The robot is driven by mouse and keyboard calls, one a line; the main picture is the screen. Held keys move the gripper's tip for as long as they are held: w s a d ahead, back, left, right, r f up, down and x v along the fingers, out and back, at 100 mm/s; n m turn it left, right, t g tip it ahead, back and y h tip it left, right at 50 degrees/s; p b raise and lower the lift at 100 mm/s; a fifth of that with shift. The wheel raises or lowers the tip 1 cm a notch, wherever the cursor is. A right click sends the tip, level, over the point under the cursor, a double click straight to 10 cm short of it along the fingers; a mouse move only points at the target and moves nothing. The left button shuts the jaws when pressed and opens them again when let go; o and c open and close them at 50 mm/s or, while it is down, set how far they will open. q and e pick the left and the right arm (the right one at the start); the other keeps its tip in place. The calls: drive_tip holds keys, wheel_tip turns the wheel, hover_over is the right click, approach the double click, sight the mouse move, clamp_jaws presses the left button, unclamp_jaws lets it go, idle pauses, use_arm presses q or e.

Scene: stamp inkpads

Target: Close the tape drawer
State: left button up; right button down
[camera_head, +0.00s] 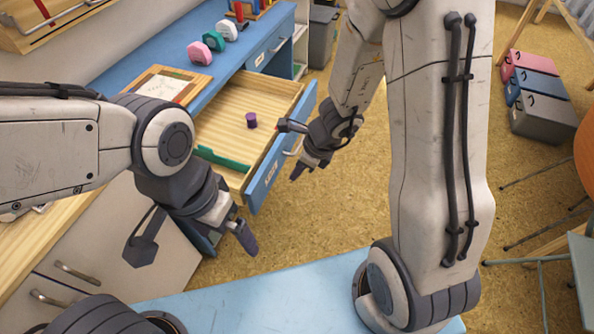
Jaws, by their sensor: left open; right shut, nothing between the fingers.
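The tape drawer (287,137) is pulled out from the blue desk (110,80), with a blue front and a pale wooden inside. A purple cylinder (251,120) and a long green piece (222,159) lie in it. My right gripper (302,168) is shut and empty, just outside the drawer front near its handle (292,146); I cannot tell whether it touches. My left gripper (238,235) is open, pointing down in front of the drawer's near corner, with nothing seen in it. The label on the drawer front is too small to read.
White, teal and pink stamp-like items (213,41) stand on the desk behind a framed paper (166,87). Another desk drawer (270,48) is closed. The floor (330,215) beyond the drawer front is clear. Pink, blue and grey boxes (540,85) stand far right.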

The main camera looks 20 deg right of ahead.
sight(269, 184)
use_arm(q)
drive_tip(key=shift+f, duration=0.8)
use_arm(e)
drive_tip(key=shift+w+a+f, duration=0.6)
drive_tip(key=shift+a+f, duration=0.15)
drive_tip(key=shift+a, duration=0.05)
drive_tip(key=shift+w+a+f, duration=0.55)
drive_tip(key=shift+a+f, duration=0.25)
drive_tip(key=shift+a, duration=0.05)
drive_tip(key=shift+w+a+f, duration=0.6)
drive_tip(key=shift+a+f, duration=0.15)
drive_tip(key=shift+a, duration=0.05)
drive_tip(key=shift+a, duration=0.1)
